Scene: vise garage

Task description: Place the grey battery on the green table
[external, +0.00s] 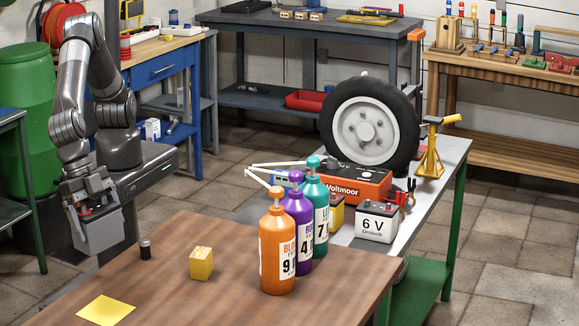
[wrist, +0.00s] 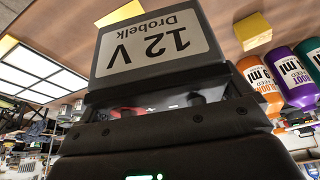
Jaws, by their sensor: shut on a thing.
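My gripper (external: 90,208) is shut on the grey battery (external: 100,236) and holds it up at the left, off the near-left edge of the brown table. In the wrist view the battery (wrist: 158,45) fills the upper middle, its "12 V Drobelk" label upside down; my gripper (wrist: 152,108) clasps its terminal end. The green table (external: 448,160), with green legs and a pale grey top, stands right of centre, far from my gripper. Part of its top is hidden by the bottles and the things on it.
The brown table (external: 200,262) bears a black cylinder (external: 145,250), yellow block (external: 201,263), yellow sheet (external: 106,310) and three bottles (external: 277,245). The green table carries a wheel (external: 368,130), red Voltmoor box (external: 352,185), white 6 V battery (external: 377,222) and yellow jack stand (external: 431,155).

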